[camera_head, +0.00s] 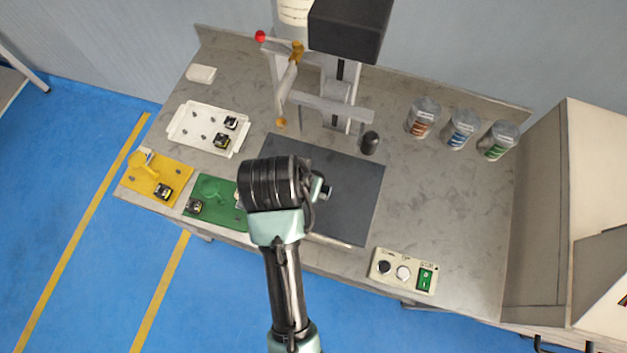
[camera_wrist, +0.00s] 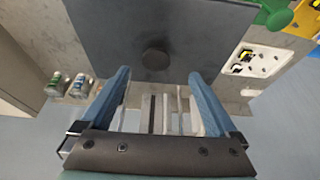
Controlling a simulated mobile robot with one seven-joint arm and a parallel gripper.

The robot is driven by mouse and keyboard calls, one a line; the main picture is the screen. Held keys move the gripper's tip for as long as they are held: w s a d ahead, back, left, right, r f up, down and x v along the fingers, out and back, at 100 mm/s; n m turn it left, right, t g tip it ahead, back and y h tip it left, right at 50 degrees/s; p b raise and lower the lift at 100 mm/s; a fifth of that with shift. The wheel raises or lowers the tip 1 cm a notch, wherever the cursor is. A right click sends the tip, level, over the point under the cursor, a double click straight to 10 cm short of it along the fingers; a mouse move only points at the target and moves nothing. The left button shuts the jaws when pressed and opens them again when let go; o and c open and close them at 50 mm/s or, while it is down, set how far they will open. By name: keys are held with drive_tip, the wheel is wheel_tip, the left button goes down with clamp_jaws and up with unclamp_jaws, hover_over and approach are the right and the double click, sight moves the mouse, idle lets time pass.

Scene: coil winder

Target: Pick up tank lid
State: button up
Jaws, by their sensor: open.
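No part is clearly marked as the tank lid. A dark, round piece (camera_wrist: 155,60) shows in the wrist view at the edge of the dark mat (camera_wrist: 110,30); I cannot tell for sure that it is the lid. In the head view, a black, round-topped piece (camera_head: 370,142) stands by the mat's far right corner; I cannot tell if it is the same piece. My gripper (camera_wrist: 160,80) is open and empty, its blue fingers apart, with the round piece beyond and between the fingertips. In the head view my wrist hides the fingers.
A white tray (camera_head: 179,138), yellow plate (camera_head: 140,186) and green plate (camera_head: 229,215) lie left. The winder frame (camera_head: 325,106) and a white cylinder (camera_head: 293,12) stand at the back. Several jars (camera_head: 461,130) and a switch box (camera_head: 403,272) are right. A white block (camera_head: 200,73) lies back left.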

drive_tip(key=shift+d+p+x, duration=0.2)
drive_tip(key=shift+p+x, duration=0.15)
drive_tip(key=shift+x, duration=1.45)
drive_tip(key=shift+d+p+x, duration=0.15)
drive_tip(key=shift+p+x, duration=0.15)
drive_tip(key=shift+x, duration=1.5)
drive_tip(key=shift+w+r, duration=0.1)
drive_tip(key=shift+r, duration=0.05)
clamp_jaws()
drive_tip(key=shift+r, duration=0.1)
